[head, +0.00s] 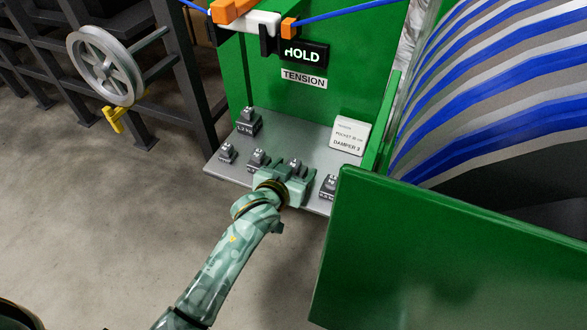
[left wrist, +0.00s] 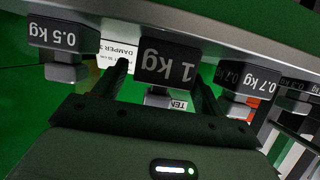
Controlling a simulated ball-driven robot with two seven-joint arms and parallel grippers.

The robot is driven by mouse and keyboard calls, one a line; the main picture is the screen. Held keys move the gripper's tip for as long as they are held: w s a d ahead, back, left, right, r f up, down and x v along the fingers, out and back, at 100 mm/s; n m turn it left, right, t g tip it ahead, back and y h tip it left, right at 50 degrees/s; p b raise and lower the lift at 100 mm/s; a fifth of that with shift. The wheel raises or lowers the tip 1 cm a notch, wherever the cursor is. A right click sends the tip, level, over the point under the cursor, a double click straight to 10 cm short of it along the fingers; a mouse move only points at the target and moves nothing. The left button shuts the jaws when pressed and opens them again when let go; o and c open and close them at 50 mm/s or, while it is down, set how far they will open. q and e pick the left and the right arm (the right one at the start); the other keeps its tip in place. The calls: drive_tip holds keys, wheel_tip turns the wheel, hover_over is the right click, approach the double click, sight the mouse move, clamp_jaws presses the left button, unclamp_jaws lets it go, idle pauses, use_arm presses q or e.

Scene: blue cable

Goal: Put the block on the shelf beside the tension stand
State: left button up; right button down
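Several dark weight blocks with knobs sit on the grey shelf (head: 316,140) in front of the green stand panel marked TENSION (head: 304,79). My left gripper (head: 290,180) is at the shelf's front edge, at the block (head: 297,168) there. In the left wrist view, which is upside down, the 1 kg block (left wrist: 167,62) shows between my fingers (left wrist: 165,85). The fingers stand apart with gaps on both sides of its knob. A 0.5 kg block (left wrist: 70,38) and a 0.7 kg block (left wrist: 248,80) flank it. My right gripper is out of view.
A white DAMPER 3 sign (head: 350,136) stands at the shelf's right. A green panel (head: 440,255) blocks the lower right, before a large blue-striped drum (head: 490,90). A handwheel (head: 103,65) is at left. The floor (head: 120,220) at left is clear.

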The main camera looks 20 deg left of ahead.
use_arm(q)
drive_tip(key=shift+s+r, duration=0.2)
drive_tip(key=shift+r, duration=0.1)
drive_tip(key=p+v, duration=0.6)
drive_tip(key=v, duration=0.5)
drive_tip(key=shift+s, duration=0.25)
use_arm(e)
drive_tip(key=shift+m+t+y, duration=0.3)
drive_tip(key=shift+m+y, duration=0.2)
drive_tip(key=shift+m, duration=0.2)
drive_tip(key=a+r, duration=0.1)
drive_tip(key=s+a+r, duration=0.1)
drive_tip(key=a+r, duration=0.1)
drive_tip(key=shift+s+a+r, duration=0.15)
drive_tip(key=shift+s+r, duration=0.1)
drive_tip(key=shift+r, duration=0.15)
